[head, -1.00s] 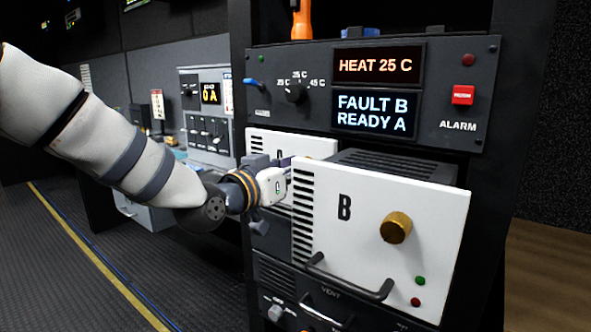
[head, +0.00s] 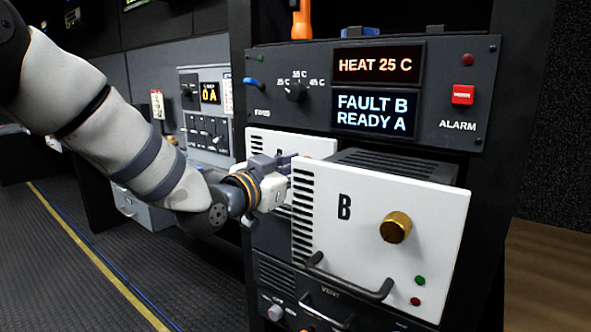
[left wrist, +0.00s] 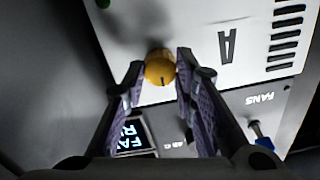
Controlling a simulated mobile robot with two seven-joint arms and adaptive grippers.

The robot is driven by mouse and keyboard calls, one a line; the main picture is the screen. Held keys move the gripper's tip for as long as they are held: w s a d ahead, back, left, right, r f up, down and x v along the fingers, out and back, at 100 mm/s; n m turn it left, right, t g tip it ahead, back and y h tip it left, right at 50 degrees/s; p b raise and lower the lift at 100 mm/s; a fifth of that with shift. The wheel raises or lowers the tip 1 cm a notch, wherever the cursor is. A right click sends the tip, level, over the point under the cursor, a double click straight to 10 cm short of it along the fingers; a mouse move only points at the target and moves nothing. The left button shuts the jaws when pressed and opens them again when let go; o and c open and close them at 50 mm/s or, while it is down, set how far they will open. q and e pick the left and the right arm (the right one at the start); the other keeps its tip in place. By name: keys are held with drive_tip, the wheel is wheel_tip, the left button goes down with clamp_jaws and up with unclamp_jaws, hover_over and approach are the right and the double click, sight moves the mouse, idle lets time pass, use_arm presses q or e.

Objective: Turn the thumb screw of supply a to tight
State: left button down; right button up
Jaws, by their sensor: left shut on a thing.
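Supply A (head: 315,147) is a white-fronted module set back in the rack, partly hidden behind supply B and my left gripper. Its front, with the letter A, also shows in the left wrist view (left wrist: 200,40). Its brass thumb screw (left wrist: 160,66) sits between the fingertips of my left gripper (left wrist: 158,72), which is shut on it. A dark mark shows on the screw's near face. In the head view the gripper (head: 288,168) reaches in front of supply A, and the screw is hidden there. My right gripper is not in view.
Supply B (head: 375,255) sticks out of the rack right beside my left gripper, with its own brass knob (head: 396,227) and a dark handle (head: 350,283). Above is a panel with a display (head: 374,113) reading FAULT B, READY A. The floor at left is clear.

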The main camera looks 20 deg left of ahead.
use_arm(q)
drive_tip(key=c, duration=1.3)
unclamp_jaws()
drive_tip(key=v, duration=1.2)
drive_tip(key=shift+d, duration=0.1)
